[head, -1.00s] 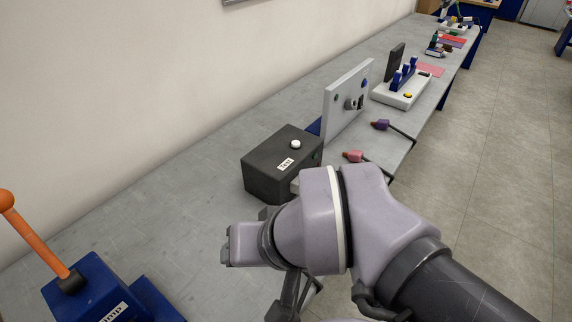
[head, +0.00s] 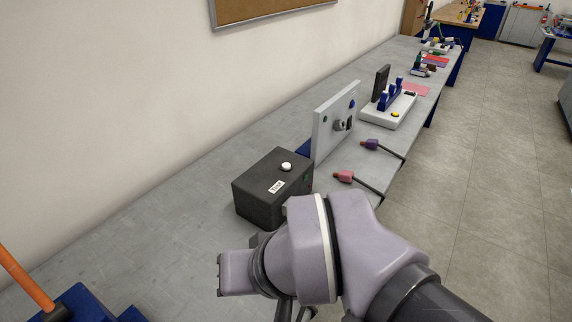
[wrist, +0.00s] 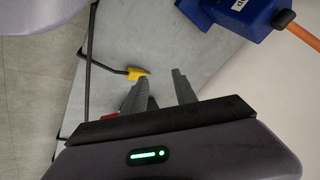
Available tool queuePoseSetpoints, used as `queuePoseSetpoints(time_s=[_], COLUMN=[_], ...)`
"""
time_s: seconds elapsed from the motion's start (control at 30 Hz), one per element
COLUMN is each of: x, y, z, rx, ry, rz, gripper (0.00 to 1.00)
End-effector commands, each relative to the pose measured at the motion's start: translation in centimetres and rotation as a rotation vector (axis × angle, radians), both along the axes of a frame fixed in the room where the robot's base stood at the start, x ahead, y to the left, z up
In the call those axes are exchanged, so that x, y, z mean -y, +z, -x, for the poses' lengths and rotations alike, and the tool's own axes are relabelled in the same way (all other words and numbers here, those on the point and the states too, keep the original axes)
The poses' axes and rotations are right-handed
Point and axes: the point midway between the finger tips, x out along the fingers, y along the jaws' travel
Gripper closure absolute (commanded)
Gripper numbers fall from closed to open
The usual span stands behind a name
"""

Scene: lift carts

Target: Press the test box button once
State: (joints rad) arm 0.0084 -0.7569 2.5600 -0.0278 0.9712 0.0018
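The test box (head: 262,205) is a dark grey box with a white label reading "Test". It stands on the grey workbench beyond my arm in the head view. Its round white button (head: 286,166) is on the top face and uncovered. My wrist and arm cover part of the bench in front of the box. My gripper (wrist: 160,78) shows in the wrist view with its two grey fingers apart and nothing between them. It is over the bench, away from the test box, which is not in the wrist view.
A blue device (wrist: 243,15) with an orange lever (wrist: 300,32) stands on the bench. A yellow-ended cable (wrist: 136,73) lies near my fingers. Behind the test box stand a grey upright panel (head: 325,137) and a white fixture (head: 388,110). Pink (head: 343,176) and purple (head: 370,144) plugs lie by the bench edge.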

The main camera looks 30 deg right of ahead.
Motion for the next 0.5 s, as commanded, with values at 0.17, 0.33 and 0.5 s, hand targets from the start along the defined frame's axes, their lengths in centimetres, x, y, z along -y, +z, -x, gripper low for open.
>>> queuePoseSetpoints(time_s=[0.17, 0.33, 0.5], x=[0.00, 0.00, 0.00], y=[0.00, 0.00, 0.00], z=[0.00, 0.00, 0.00], rx=[0.000, 0.000, 0.000], ry=[0.000, 0.000, 0.000], rz=[0.000, 0.000, 0.000], gripper=[1.00, 1.00, 1.00])
